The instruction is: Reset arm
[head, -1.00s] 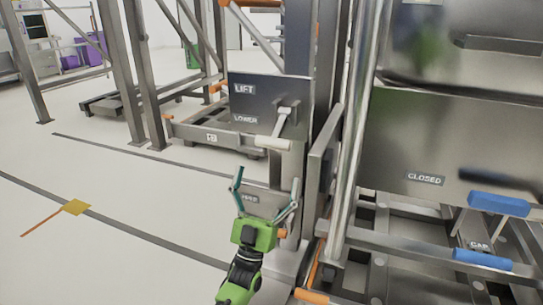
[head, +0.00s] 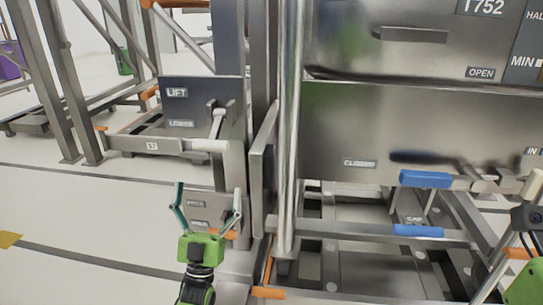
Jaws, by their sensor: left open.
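My left gripper (head: 208,194) is open and empty, its two thin fingers pointing up from a green body. It is in front of the lower part of a grey post, below the LIFT/LOWER panel (head: 178,108). A lever with a pale handle (head: 205,145) sticks out of that panel above the fingers. I see no contact between the fingers and the lever. Green and black parts, seemingly of my right arm, show at the right edge. No right gripper fingers are seen.
A large steel machine with a CLOSED panel (head: 340,130) fills the right side. A blue-gripped handle (head: 425,180) and a second blue grip (head: 418,230) stick out below it. A vertical steel pole (head: 289,140) stands between. Open floor (head: 90,215) lies at the left.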

